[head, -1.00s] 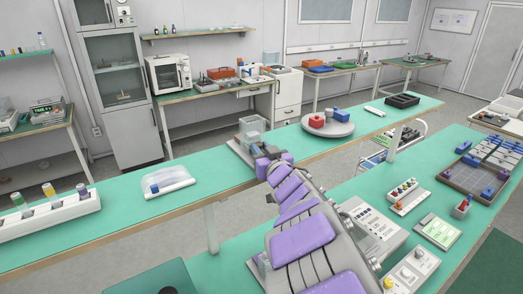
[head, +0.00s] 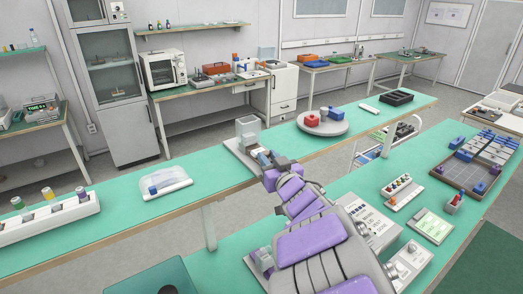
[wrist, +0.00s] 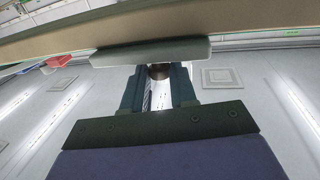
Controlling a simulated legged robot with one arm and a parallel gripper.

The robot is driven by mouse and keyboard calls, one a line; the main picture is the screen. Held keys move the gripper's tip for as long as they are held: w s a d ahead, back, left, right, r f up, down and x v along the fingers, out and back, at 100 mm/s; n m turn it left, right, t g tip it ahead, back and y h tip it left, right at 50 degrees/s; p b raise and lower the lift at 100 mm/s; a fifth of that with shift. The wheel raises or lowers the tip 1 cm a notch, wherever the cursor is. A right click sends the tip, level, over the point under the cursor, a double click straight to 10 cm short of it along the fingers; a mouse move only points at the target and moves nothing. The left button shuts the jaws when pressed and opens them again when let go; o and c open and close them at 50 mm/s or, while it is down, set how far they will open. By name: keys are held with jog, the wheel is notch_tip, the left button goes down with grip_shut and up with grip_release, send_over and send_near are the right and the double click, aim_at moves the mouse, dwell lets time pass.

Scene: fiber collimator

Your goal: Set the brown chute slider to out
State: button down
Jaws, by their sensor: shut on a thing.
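The chute unit stands near the front edge of the far green bench in the head view, with a clear box (head: 247,129) on a grey base (head: 234,147). My gripper (head: 262,157) is at the unit's front side, just below the clear box. In the wrist view my gripper (wrist: 158,76) is shut on a small brown rounded part, the brown slider (wrist: 159,71), between its fingertips. Only the slider's end shows there. A pale slab (wrist: 150,52), which seems to be the unit's base, lies just beyond the fingers. In the head view my arm hides the slider.
A round grey turntable (head: 322,124) with red and blue things stands to the right on the same bench. A clear-covered tray (head: 167,182) lies to the left, with free bench between. The near bench carries a control box (head: 375,226) close to my arm.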

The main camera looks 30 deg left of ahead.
jog(key=shift+d, duration=0.2)
jog(key=c, duration=1.2)
grip_release()
jog(key=shift+o, duration=0.2)
jog(key=shift+s, duration=0.1)
jog(key=b+v, duration=0.6)
jog(key=v, duration=1.1)
jog(key=shift+d, duration=0.15)
